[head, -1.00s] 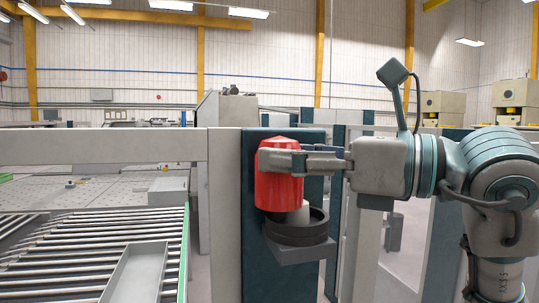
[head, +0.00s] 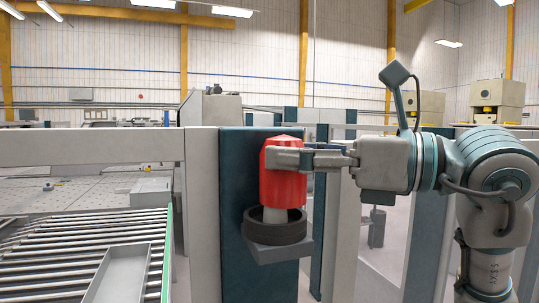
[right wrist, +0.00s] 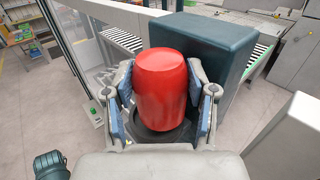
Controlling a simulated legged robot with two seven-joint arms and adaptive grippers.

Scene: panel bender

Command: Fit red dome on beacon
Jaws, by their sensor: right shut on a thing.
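The red dome (head: 284,186) is held upright in my right gripper (head: 290,160), which is shut around its upper part. In the right wrist view the dome (right wrist: 161,90) sits between both fingers. Below it is the beacon base (head: 275,228), a dark round ring with a pale core, on a grey bracket (head: 277,255) fixed to a dark teal post (head: 232,215). The dome is above the ring and its lower edge overlaps the top of the pale core in the head view. A gap shows between dome and ring. My left gripper is not in view.
A roller conveyor (head: 60,255) with a grey tray (head: 118,275) lies at the left. A pale rail (head: 90,148) runs across to the post. Grey fence panels and posts stand behind my right arm.

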